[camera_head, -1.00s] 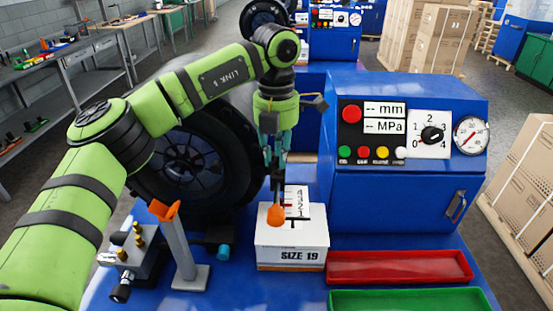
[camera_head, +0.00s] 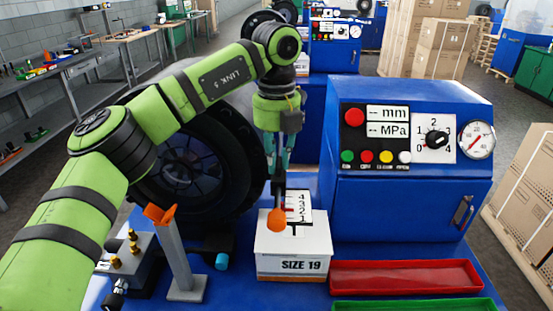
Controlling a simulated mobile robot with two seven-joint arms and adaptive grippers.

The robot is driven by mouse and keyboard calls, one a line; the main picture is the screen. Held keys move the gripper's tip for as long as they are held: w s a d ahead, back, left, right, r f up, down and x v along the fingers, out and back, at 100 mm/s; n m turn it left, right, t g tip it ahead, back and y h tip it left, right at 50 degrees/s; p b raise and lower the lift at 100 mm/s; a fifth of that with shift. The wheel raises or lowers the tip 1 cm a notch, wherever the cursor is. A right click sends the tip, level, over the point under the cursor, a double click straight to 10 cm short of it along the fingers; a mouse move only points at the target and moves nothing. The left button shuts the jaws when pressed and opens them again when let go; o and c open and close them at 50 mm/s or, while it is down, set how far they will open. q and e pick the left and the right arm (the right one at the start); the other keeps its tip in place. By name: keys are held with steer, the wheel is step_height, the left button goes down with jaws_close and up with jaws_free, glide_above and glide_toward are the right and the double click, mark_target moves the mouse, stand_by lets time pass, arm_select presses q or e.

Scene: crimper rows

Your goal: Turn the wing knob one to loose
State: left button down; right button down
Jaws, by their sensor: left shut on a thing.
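My left gripper (camera_head: 278,176) points straight down above the white SIZE 19 box (camera_head: 292,262). Its fingers are closed around the top of a dark stem. The stem ends below in an orange rounded tip (camera_head: 277,220), which shows in front of the box top; I cannot tell whether it touches. I cannot tell whether this held piece is the wing knob, as the fingers hide its upper part. A white scale plate (camera_head: 299,206) with numbers stands just behind it. My right gripper is not in view.
The blue machine (camera_head: 400,205) with a dial knob (camera_head: 434,140) and gauge (camera_head: 477,139) stands to the right. A red tray (camera_head: 405,276) and green tray (camera_head: 415,305) lie in front. An orange-topped post (camera_head: 180,262) and a fitting block (camera_head: 128,262) stand left.

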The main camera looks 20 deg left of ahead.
mark_target(277, 162)
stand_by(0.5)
arm_select(q)
steer(key=c, duration=1.1)
jaws_free()
steer(key=shift+c, duration=0.2)
step_height(277, 162, up, 12)
